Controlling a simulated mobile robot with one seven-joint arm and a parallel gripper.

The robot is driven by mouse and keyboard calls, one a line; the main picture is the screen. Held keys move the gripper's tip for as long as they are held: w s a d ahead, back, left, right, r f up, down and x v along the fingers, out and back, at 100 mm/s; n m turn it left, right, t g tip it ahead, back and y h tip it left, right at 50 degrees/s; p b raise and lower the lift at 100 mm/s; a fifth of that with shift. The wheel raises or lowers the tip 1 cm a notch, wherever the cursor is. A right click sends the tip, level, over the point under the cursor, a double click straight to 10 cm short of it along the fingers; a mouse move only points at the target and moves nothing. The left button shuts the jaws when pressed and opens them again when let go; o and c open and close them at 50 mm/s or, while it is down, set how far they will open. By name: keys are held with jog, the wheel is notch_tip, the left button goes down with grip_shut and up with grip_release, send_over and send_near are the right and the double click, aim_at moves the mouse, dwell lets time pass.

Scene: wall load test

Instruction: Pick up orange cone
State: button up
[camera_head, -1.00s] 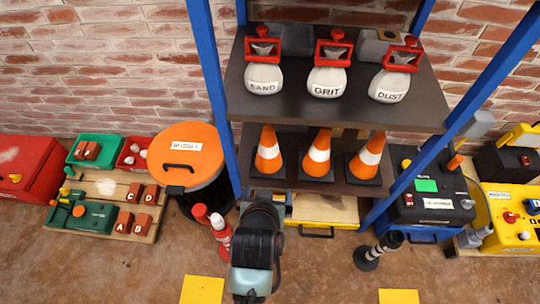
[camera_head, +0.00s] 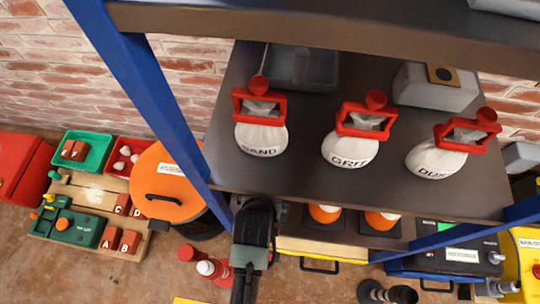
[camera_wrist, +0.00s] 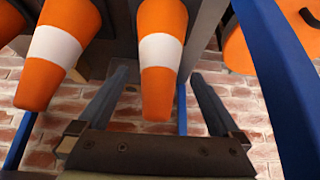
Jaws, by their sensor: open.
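Orange cones with white bands stand on the lower shelf. In the head view, two cones, a middle one (camera_head: 323,213) and a right one (camera_head: 381,220), show only partly below the upper shelf edge. The left cone is hidden there behind my arm and the upper shelf. In the wrist view, which looks upside down, one cone (camera_wrist: 161,50) lies between the fingers of my gripper (camera_wrist: 159,75), its tip towards the palm. A second cone (camera_wrist: 57,52) is to the left, outside the fingers. My gripper is open; I cannot tell whether a finger touches the cone.
The upper shelf (camera_head: 300,185) holds SAND, GRIT and DUST bags and grey bins above the cones. A blue post (camera_head: 145,85) rises left of my arm.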

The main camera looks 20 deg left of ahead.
jog(key=b+x, duration=0.2)
jog(key=x, duration=0.4)
jog(key=shift+w, duration=0.15)
jog(key=shift+c, duration=0.3)
jog(key=shift+r, duration=0.1)
grip_shut()
